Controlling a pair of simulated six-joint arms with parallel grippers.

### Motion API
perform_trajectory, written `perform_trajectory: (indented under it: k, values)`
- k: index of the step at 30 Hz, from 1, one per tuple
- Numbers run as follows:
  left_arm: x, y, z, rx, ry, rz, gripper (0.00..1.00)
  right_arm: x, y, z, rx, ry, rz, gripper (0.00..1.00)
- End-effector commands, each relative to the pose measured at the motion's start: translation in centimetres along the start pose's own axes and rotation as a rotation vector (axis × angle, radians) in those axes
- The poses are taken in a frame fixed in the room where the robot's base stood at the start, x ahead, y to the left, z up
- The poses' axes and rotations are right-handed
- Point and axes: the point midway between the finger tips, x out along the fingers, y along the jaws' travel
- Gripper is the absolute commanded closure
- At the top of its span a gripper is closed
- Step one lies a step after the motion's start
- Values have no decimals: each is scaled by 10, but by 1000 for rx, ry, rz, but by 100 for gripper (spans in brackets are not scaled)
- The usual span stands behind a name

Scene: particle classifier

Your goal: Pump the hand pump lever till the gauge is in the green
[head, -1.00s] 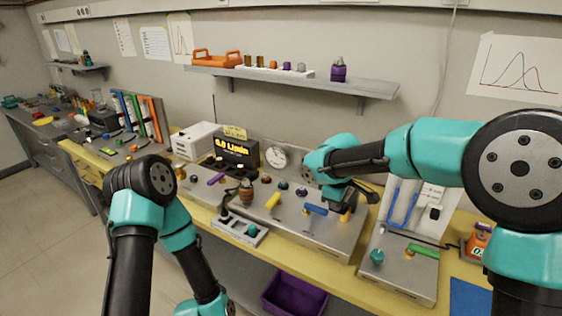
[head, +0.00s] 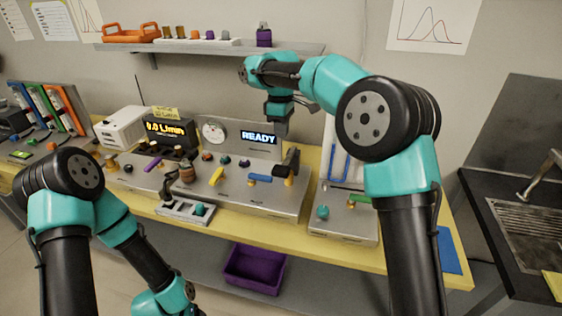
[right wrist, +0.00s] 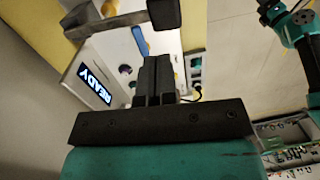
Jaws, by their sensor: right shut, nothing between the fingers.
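The hand pump lever (head: 291,164) is a dark bar with a thick end on a brass-coloured base, at the right end of the grey console (head: 240,199). In the right wrist view the lever (right wrist: 120,22) crosses the upper left. The round white gauge (head: 213,132) is on the console's back panel; its needle and any green zone are too small to read. A display (head: 259,138) beside it reads READY. My right gripper (head: 278,126) is above and behind the lever, apart from it. Its fingers (right wrist: 152,75) are shut and empty. My left gripper is out of view.
Yellow (head: 216,177) and blue (head: 259,178) handles stand left of the lever. A shelf (head: 300,48) hangs on the wall above. A panel with a blue tube (head: 339,163) is to the right. A purple bin (head: 254,266) sits below the bench.

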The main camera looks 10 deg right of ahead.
Motion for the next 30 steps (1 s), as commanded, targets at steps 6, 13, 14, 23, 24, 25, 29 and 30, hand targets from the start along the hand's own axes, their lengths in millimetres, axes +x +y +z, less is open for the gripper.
perform_trajectory:
  k: [6,13,14,23,24,25,29,30]
  values:
    - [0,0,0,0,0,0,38,-25,10,2,-29,23,-87,100]
    - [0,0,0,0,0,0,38,-35,11,4,-51,35,-124,100]
    - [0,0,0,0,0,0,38,-35,11,4,-51,36,-125,100]
    - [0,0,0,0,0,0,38,-34,11,4,-51,35,-125,100]
    - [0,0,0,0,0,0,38,-34,11,4,-51,34,-125,100]
    - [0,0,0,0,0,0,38,-33,11,4,-51,34,-125,100]
    - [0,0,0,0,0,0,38,-27,10,4,-51,33,-126,100]
    - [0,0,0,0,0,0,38,-24,10,4,-51,33,-125,100]
